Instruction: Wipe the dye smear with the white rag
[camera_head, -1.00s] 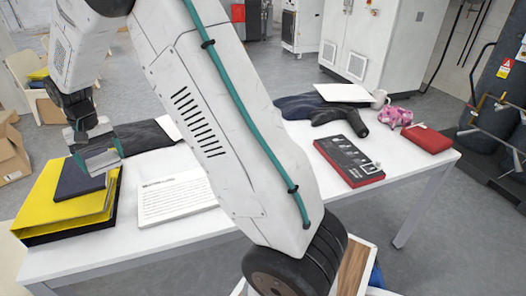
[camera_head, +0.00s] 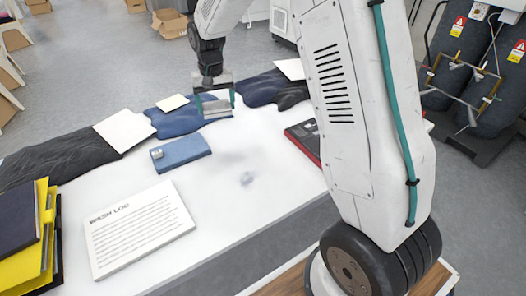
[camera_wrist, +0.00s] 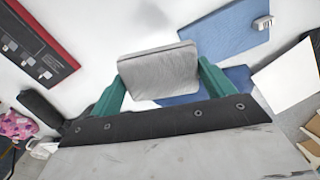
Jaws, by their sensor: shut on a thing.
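A folded pale grey-white pad, which looks like the white rag (camera_head: 216,109), is held in my gripper (camera_head: 215,103). The wrist view shows the rag (camera_wrist: 158,72) pinched between the two green fingers. My gripper is shut on it, above the white table near its far edge. A faint blue-grey smudge, which looks like the dye smear (camera_head: 247,178), is on the bare tabletop, nearer the front than my gripper. A faint grey patch near the top of the wrist view may be the same smear. The rag is apart from the smear.
On the white table (camera_head: 215,228) lie a blue case (camera_head: 182,153), a wash log sheet (camera_head: 138,228), yellow binder (camera_head: 28,265), dark cloths (camera_head: 60,160), white sheets (camera_head: 125,130) and a red-edged panel (camera_head: 303,140). The tabletop around the smear is clear.

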